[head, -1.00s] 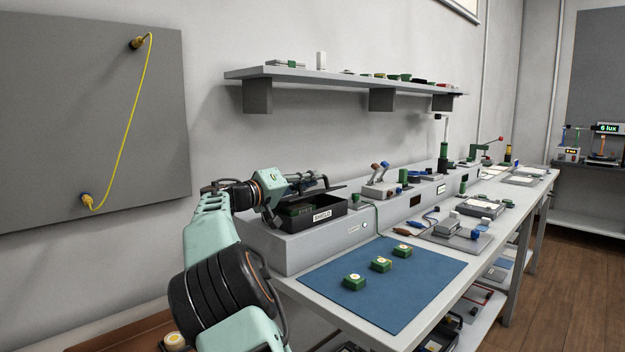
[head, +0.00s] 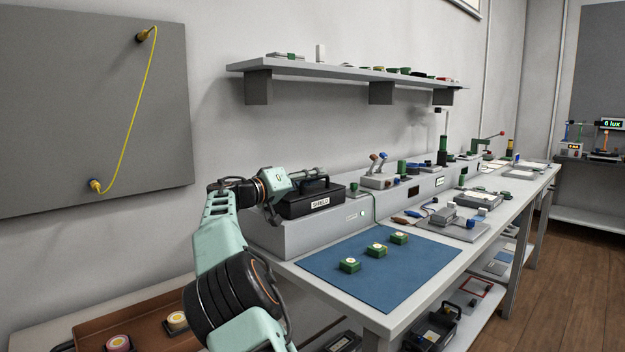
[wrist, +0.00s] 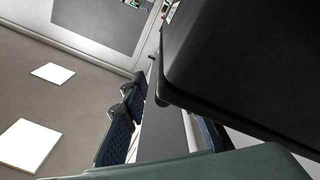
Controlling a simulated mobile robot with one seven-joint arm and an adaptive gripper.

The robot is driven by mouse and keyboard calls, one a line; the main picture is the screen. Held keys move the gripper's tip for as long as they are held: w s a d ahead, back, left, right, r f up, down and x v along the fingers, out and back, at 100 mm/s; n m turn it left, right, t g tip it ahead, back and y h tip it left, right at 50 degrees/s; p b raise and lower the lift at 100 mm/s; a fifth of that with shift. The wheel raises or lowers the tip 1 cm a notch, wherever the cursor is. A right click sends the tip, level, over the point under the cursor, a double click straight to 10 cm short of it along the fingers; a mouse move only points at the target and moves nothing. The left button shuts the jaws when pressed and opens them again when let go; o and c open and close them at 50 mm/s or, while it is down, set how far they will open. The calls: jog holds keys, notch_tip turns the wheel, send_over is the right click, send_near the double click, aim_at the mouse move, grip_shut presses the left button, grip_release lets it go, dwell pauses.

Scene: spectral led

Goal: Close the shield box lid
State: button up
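The black shield box (head: 318,205), with its white SHIELD label on the front, sits on the grey raised bench unit. Its black lid (head: 308,190), with a dark handle, lies down over the box, and the inside is hidden. I cannot tell whether it is fully seated. My gripper (head: 312,173) is just above and behind the lid; its fingers are too small to tell open from shut, and contact is unclear. In the wrist view a large black rounded surface fills the upper right; I cannot tell what it is.
A blue mat (head: 385,268) with several green blocks lies in front of the unit. A wall shelf (head: 340,72) hangs above. A lever fixture (head: 378,180) stands right of the box. A brown tray (head: 140,318) with round pieces is low at left.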

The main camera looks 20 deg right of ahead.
jog(key=v, duration=1.2)
